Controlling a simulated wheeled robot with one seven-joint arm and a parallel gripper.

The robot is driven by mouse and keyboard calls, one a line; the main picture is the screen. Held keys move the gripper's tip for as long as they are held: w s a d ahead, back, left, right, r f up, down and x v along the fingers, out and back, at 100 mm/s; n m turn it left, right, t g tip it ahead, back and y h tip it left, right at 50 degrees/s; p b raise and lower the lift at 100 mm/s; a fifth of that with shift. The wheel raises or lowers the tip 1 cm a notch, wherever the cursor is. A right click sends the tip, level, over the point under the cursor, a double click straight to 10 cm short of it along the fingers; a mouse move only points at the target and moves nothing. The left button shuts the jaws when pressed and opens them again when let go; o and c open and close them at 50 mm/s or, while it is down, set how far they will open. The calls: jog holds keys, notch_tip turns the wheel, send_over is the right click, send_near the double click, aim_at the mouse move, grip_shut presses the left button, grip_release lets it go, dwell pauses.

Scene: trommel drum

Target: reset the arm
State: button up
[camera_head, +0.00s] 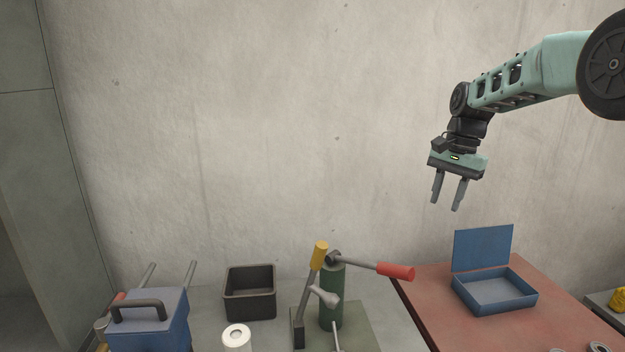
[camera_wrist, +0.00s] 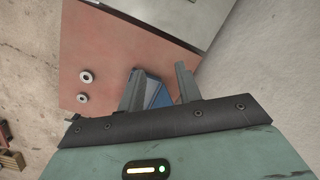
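My gripper (camera_head: 448,194) hangs from my arm at the upper right of the head view, fingers pointing down. Its two fingers are apart with nothing between them. It is in the air, above and to the left of the open blue box (camera_head: 484,311). In the wrist view my gripper (camera_wrist: 160,83) shows its two fingers spread, with part of the blue box (camera_wrist: 157,95) seen far below between them. Most of the box is hidden there by the fingers and the gripper body.
The box stands on a red-topped table (camera_head: 440,316). Two pale rings, one of them here (camera_wrist: 85,76), lie on it. Left of it are a green cylinder with levers (camera_head: 332,300), a dark open bin (camera_head: 250,295), a white roll (camera_head: 237,340) and a blue handled case (camera_head: 150,325). A concrete wall stands behind.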

jog(key=s+a+f+n, duration=0.1)
jog(key=s+a+n, duration=0.4)
jog(key=s+a, duration=0.55)
jog(key=s+a+f+n, duration=0.1)
jog(key=s+a+n, duration=0.5)
jog(key=s, duration=0.7)
jog(key=s+f+n, duration=0.2)
jog(key=s+n, duration=0.1)
jog(key=s, duration=0.6)
jog(key=s+d+f+n+h, duration=0.1)
jog(key=s+f+n, duration=0.1)
jog(key=s, duration=0.7)
jog(key=shift+s+f+n, duration=0.15)
jog(key=shift+f+n, duration=0.25)
jog(key=shift+f, duration=0.15)
